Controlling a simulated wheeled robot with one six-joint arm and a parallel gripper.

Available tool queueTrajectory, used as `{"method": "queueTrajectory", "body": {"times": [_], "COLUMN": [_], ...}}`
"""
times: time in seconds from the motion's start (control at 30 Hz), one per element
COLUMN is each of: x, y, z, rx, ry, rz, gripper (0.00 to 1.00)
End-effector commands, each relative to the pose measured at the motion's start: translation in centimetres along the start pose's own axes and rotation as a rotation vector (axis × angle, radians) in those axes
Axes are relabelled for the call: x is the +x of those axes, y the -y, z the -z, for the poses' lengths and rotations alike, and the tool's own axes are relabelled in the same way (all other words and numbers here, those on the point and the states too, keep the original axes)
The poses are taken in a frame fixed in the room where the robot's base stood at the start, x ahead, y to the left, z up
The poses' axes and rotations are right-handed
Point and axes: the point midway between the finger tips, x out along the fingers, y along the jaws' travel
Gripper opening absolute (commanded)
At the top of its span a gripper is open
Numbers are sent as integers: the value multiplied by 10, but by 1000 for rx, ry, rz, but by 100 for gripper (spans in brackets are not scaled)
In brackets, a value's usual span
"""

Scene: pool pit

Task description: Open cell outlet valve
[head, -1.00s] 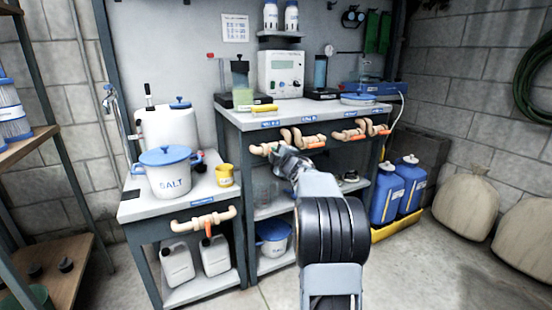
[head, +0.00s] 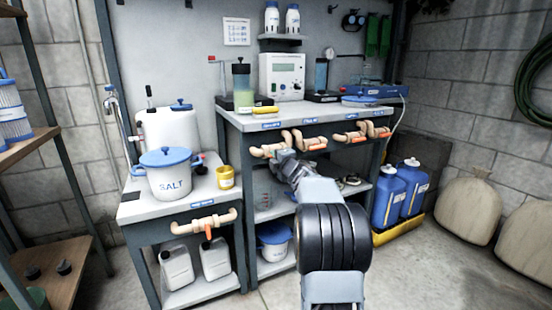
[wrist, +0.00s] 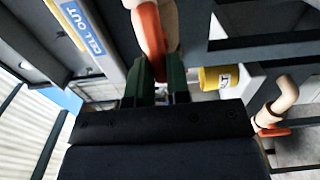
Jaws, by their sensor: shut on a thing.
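The label reading "CELL OUT" (wrist: 85,32) is on the bench edge in the wrist view. Beside it is a beige pipe with an orange valve handle (wrist: 149,40). My gripper's dark green fingers (wrist: 161,82) are shut on this handle. In the head view, my gripper (head: 281,157) is at the leftmost beige pipe (head: 267,151) under the front edge of the taller bench. There my gripper hides the handle, so its exact angle is hard to tell.
Other pipes with orange handles are close on the right, including one (head: 311,143). The lower bench on the left bears a salt tub (head: 168,178), a yellow cup (head: 225,177) and another valve pipe (head: 207,222). Blue jugs (head: 388,197) stand right of the taller bench.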

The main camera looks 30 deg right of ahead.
Motion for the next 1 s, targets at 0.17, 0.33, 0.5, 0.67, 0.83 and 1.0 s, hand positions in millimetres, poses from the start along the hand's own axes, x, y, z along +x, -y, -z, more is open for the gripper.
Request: {"method": "queueTrajectory", "body": {"times": [0.17,0.33,0.5,0.67,0.83,1.0], "x": [0,0,0,0,-7,-33], "y": [1,1,0,0,-1,-2], "z": [0,0,0,0,-1,0], "rx": [-4,-3,-2,-1,-1,0], "ry": [0,0,0,0,1,2], "rz": [2,2,1,1,1,0], "gripper": [0,28,43,43,43,43]}}
